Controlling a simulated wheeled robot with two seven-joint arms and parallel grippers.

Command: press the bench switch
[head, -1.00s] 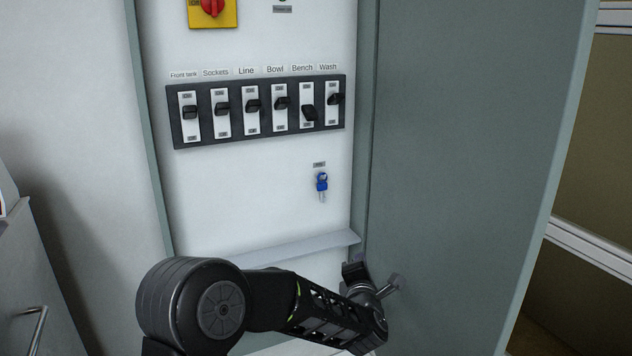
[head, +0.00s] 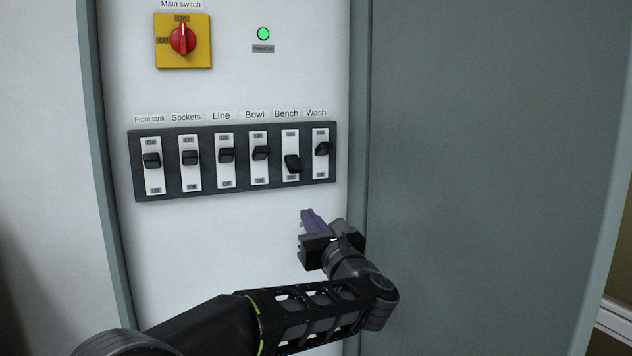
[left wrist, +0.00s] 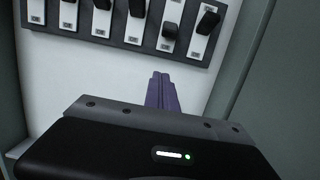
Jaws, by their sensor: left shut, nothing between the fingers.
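The bench switch (head: 292,163) is the black lever under the "Bench" label in the row of switches on the white panel. Its lever points down, toward the off mark, while the other levers sit higher. It also shows in the left wrist view (left wrist: 169,31). My left gripper (head: 309,215) is shut and empty, below the bench and wash switches and apart from them. Its purple fingers (left wrist: 161,92) point toward the panel, just under the bench switch in the left wrist view. My right gripper is in neither view.
The wash switch (head: 322,149) is close on the right and the bowl switch (head: 260,153) on the left. A red main switch (head: 183,39) on yellow and a lit green lamp (head: 263,34) are above. The open cabinet door (head: 480,150) stands to the right.

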